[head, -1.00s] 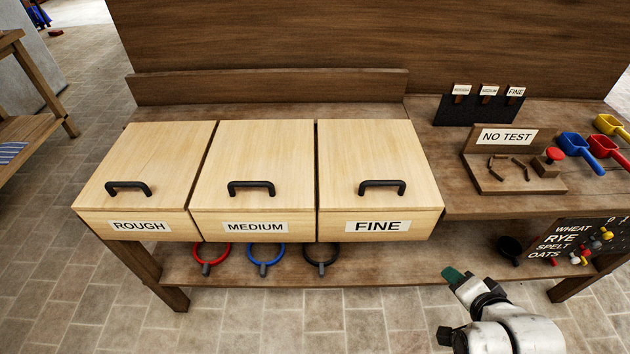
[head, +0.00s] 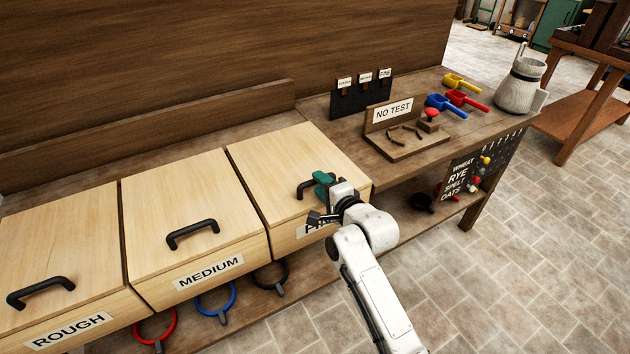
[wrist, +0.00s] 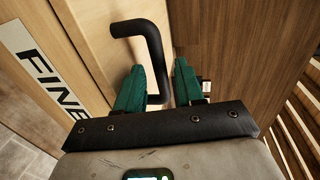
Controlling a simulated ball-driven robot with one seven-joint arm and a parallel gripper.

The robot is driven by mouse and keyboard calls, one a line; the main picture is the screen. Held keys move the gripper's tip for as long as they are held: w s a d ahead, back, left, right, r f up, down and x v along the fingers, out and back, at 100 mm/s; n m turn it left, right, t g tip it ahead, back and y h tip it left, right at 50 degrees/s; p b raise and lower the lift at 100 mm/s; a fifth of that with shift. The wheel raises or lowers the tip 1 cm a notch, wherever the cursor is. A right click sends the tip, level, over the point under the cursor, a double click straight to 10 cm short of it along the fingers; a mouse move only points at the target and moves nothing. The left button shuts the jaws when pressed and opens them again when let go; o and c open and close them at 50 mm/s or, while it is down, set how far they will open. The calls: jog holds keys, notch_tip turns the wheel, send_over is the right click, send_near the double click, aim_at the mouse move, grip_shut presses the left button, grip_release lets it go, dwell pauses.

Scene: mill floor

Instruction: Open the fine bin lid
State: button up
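The fine bin lid (head: 276,152) is pale wood and lies flat and closed on the bin at the right end of the row. Its black bar handle (head: 304,188) is near the front edge, partly hidden by my gripper (head: 322,184). In the wrist view, the handle (wrist: 151,45) runs between the two green fingertips of my gripper (wrist: 159,82), with one on each side. The fingers are apart, and no firm grip shows. The FINE label (wrist: 42,68) is at the left there and is mostly hidden by my arm in the head view.
The medium bin (head: 185,215) and rough bin (head: 60,265) stand to the left, lids closed. The NO TEST stand (head: 405,140), scoops (head: 462,98) and a black tag board (head: 360,97) are on the bench to the right. A wooden back panel (head: 200,60) rises behind the bins.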

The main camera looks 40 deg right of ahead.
jog(key=shift+x, duration=1.45)
jog(key=shift+d, duration=0.1)
jog(key=shift+f, duration=0.1)
grip_shut()
